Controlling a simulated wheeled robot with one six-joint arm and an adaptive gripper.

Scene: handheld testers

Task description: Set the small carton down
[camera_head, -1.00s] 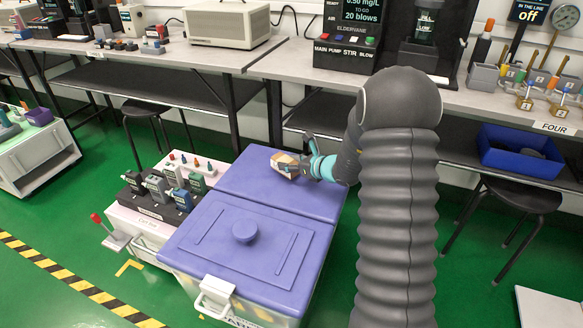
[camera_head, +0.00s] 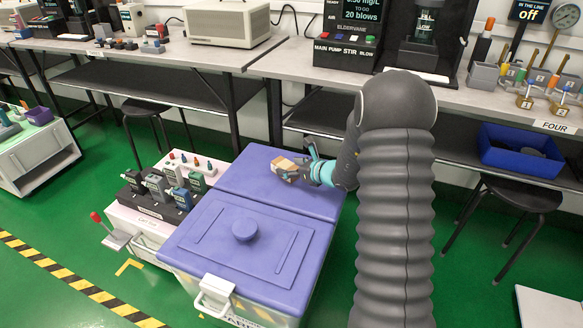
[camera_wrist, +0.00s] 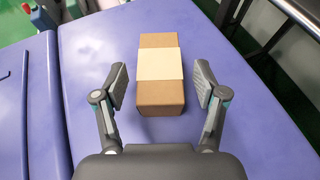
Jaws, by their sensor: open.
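The small carton (camera_wrist: 161,97) is a brown box with a pale band around it. In the wrist view it lies on the purple lid (camera_wrist: 228,130), between my open fingers, with a gap on each side. My gripper (camera_wrist: 161,88) is open and touches neither side of the carton. In the head view the carton (camera_head: 284,165) rests on the rear part of the purple lid (camera_head: 235,180), and my gripper (camera_head: 303,165) is at its right, partly hiding it.
The front lid has a round knob (camera_head: 245,230). A cart with handheld testers (camera_head: 172,190) stands left of the bin. Benches (camera_head: 330,85) run behind. A blue crate (camera_head: 520,150) and a stool (camera_head: 520,195) are at the right.

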